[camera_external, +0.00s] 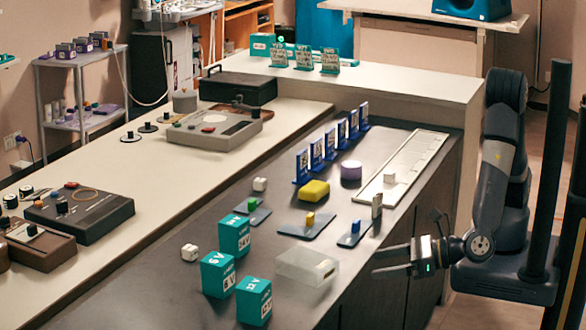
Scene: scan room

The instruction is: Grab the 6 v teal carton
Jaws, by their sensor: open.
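Three teal cartons with white labels stand on the dark counter (165,290). The left one (212,279) has a label that looks like 6 V, though the small print is hard to read. A carton that looks marked 24 V (231,229) stands behind it. Another that looks marked 12 V (248,308) stands in front, to its right. My gripper (376,260) is open and empty at the right, by the counter's front edge. Its fingers point left, well apart from the cartons. A further teal carton (260,43) stands on the far counter.
A clear box (300,268) stands between my gripper and the cartons. Small pads with blocks (308,226), a yellow block (314,190), blue upright holders (317,152) and a white tray (410,160) lie behind. White cubes (190,252) sit nearby.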

